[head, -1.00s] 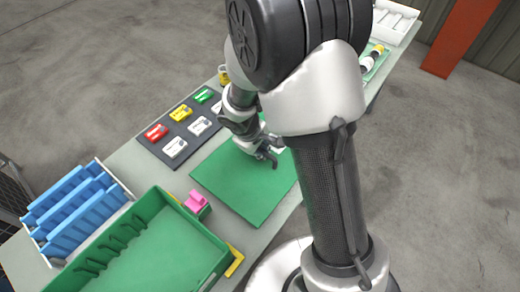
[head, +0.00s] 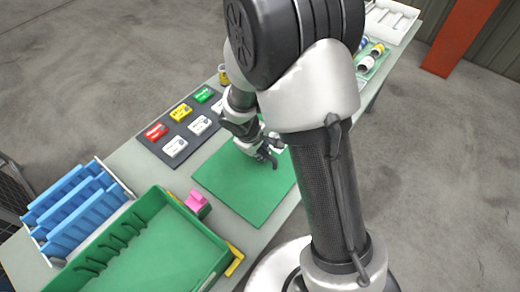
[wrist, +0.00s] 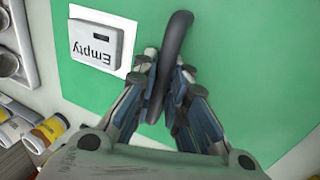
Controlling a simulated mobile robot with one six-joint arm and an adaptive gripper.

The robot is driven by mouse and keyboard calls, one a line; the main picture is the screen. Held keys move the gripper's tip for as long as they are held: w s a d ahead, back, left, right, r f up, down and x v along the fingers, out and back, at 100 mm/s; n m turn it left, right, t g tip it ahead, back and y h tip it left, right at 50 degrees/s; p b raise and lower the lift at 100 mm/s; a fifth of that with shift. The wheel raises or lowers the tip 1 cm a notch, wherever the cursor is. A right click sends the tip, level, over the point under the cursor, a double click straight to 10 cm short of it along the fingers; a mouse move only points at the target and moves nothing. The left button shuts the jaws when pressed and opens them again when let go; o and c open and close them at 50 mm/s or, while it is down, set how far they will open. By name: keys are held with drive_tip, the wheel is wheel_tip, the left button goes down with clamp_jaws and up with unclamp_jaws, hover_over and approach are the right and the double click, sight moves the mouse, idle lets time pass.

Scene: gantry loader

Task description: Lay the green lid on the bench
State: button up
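The green lid (head: 235,185) is a flat square panel with a dark handle (wrist: 176,45) and a raised grey block marked "Empty" (wrist: 97,45). In the head view it is level over the middle of the bench (head: 137,165), close to the bench's near edge. My gripper (wrist: 165,85) is above the lid, its fingers closed on both sides of the handle. Part of the lid is hidden behind my arm. I cannot tell whether its underside touches the bench.
A green crate (head: 211,238) stands left of the lid, with a pink piece (head: 197,201) between. Blue racks (head: 75,205) are at far left. A dark mat (head: 157,148) with coloured blocks lies behind the lid. A tray with bottles (head: 371,62) and a white tray (head: 392,22) are beyond my arm.

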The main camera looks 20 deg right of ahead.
drive_tip(key=o, duration=0.5)
drive_tip(key=shift+r, duration=0.1)
drive_tip(key=v, duration=1.1)
drive_tip(key=shift+r, duration=0.4)
drive_tip(key=shift+s+a+r, duration=0.1)
